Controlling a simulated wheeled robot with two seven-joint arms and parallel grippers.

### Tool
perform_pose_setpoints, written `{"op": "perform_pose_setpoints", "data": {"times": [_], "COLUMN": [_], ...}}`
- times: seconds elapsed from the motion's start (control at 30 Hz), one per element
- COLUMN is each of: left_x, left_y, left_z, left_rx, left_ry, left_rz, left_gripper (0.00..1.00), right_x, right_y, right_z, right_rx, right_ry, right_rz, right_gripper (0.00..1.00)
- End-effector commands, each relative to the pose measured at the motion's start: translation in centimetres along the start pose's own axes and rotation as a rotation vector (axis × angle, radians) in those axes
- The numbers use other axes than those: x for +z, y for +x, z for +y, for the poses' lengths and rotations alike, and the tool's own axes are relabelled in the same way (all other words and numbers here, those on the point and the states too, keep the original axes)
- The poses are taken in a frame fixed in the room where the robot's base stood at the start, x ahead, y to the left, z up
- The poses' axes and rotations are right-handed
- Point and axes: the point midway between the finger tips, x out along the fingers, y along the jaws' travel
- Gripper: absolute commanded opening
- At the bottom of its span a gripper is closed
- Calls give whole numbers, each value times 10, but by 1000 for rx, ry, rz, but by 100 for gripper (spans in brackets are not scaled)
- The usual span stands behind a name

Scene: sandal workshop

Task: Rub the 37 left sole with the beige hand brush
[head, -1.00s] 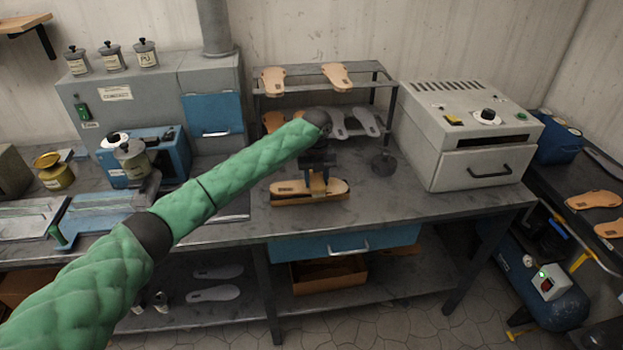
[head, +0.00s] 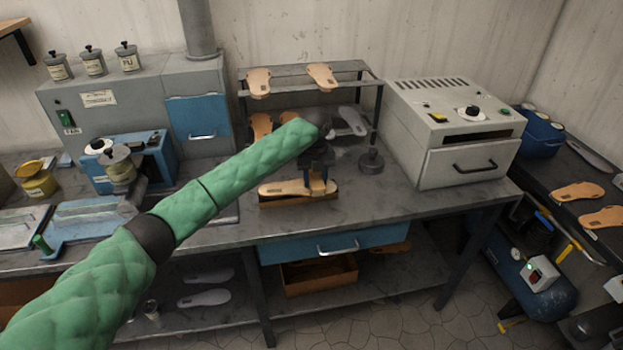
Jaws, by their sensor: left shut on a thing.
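A tan sole (head: 283,189) lies on a dark brown block on the workbench, in the middle of the head view. My left gripper (head: 319,182) points down over the right part of this sole. It is shut on the beige hand brush (head: 319,190), mostly hidden by the fingers and just above or touching the sole; I cannot tell which. The number on the sole is too small to read. My right gripper is not in view.
Behind stands a rack (head: 300,74) with tan and grey soles. A round dark weight (head: 371,162) sits right of the gripper. A grey oven (head: 470,165) stands further right. Blue machines and tins stand left. The bench front right is clear.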

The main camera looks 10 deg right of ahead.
Motion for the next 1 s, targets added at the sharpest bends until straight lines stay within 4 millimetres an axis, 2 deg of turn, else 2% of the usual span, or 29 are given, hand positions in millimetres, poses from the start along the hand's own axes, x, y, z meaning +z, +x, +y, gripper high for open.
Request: {"op": "perform_pose_setpoints", "data": {"times": [1.0], "left_x": [-2], "left_y": [4], "left_z": [-37], "left_rx": [0], "left_ry": [0], "left_rz": [1], "left_gripper": [21], "right_x": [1], "right_y": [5], "right_z": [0], "right_rx": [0], "right_ry": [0], "right_rz": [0], "right_gripper": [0]}}
